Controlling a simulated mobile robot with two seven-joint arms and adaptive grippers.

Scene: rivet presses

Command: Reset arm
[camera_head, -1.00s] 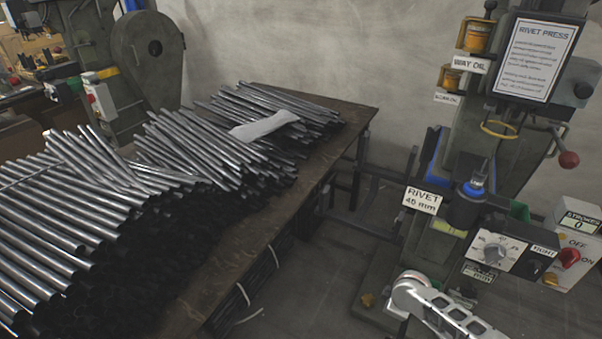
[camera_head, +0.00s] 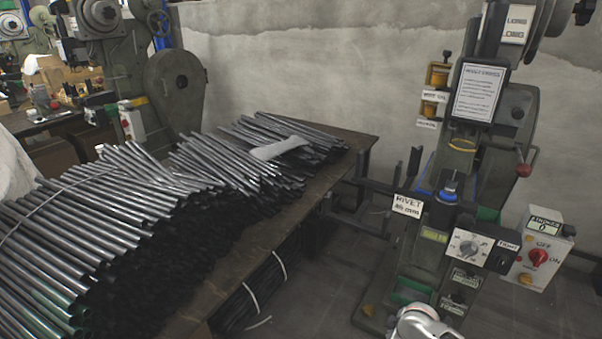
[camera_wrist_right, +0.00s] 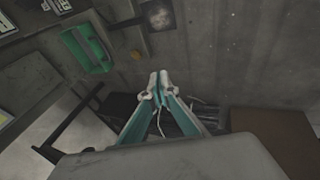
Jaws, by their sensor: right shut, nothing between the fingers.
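My right arm shows as a white rounded link (camera_head: 420,322) at the bottom edge of the head view, in front of the rivet press. My right gripper (camera_wrist_right: 158,78) is seen in the right wrist view. Its two fingertips are together with nothing between them, and the grey floor lies behind them. My left gripper is in neither view.
A rivet press (camera_head: 480,190) stands at the right, with a control box carrying a red knob (camera_head: 540,257). A table (camera_head: 335,165) at the left is heaped with metal tubes (camera_head: 110,215). Open floor (camera_head: 310,290) lies between them. A green bin (camera_wrist_right: 84,48) shows in the wrist view.

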